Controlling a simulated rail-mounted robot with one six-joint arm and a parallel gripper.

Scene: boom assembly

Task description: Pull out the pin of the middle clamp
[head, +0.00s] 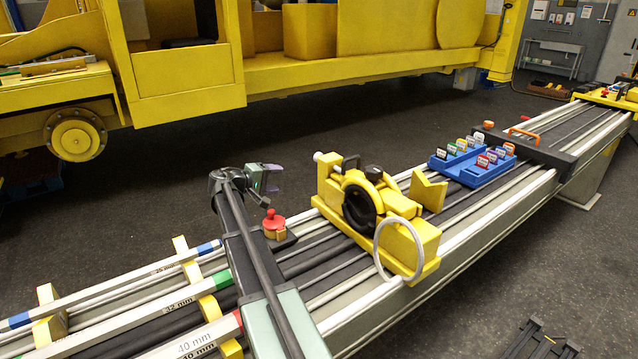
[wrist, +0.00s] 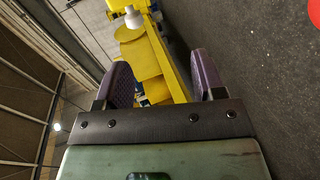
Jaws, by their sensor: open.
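The middle clamp (head: 365,200) is a yellow block with a black round clamp on the rail bench. A large pale ring (head: 398,250) hangs on its near right side, and a short pale rod end (head: 324,158) sticks out at its upper left. I cannot tell which of these belongs to the pin. My gripper (head: 274,178) is left of the clamp, apart from it and above the bench. It is open and empty; its purple pads also show in the wrist view (wrist: 162,80). A pale cylinder (wrist: 133,18) appears there beyond the fingers.
A red knob (head: 273,222) stands below my gripper. A yellow V-shaped block (head: 428,191) and a blue tray (head: 472,167) with several coloured pieces sit right of the clamp. Labelled bars (head: 150,310) lie front left. A yellow machine (head: 300,70) stands behind, across open floor.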

